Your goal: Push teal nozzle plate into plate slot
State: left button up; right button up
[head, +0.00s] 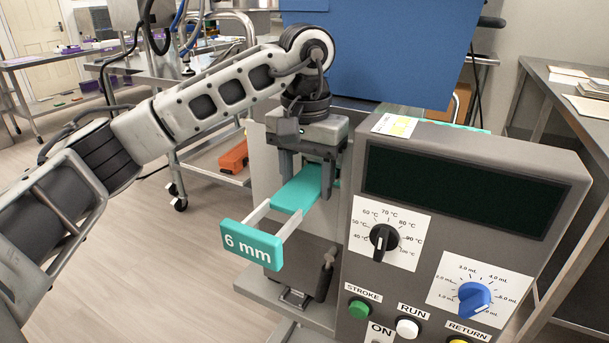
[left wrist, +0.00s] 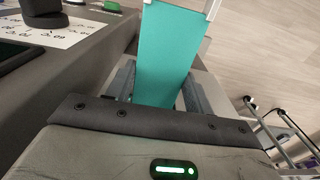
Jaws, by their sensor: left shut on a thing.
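The teal nozzle plate (head: 297,190) has a front handle marked "6 mm" (head: 252,244), joined to it by two pale rods. The handle and rods stick out in front of the depositor (head: 470,190). My left gripper (head: 307,182) points down and is shut on the plate behind the rods, one finger on each side. In the left wrist view the teal plate (left wrist: 170,50) runs between both fingers (left wrist: 160,88). The plate's far end and the plate slot are hidden behind my gripper. My right gripper is not in view.
The depositor's panel carries a black temperature knob (head: 384,240), a blue volume knob (head: 473,298) and a green STROKE button (head: 359,308) right of the plate. A steel cart with an orange thing (head: 234,158) stands behind. The floor in front of the handle is clear.

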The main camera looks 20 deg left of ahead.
aim_at(306, 184)
pick_arm(q)
jog(key=shift+w+r, duration=0.1)
jog(key=shift+r, duration=0.05)
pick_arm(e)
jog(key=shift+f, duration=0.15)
pick_arm(q)
jog(key=o, duration=1.5)
jog(key=shift+r, duration=0.1)
jog(key=r+p, duration=0.1)
jog(key=r, duration=0.4)
jog(key=r+p, duration=0.1)
jog(key=r, duration=0.4)
jog(key=r+p, duration=0.2)
jog(key=r, duration=0.3)
jog(key=shift+s+r, duration=0.25)
jog(key=shift+s, duration=0.05)
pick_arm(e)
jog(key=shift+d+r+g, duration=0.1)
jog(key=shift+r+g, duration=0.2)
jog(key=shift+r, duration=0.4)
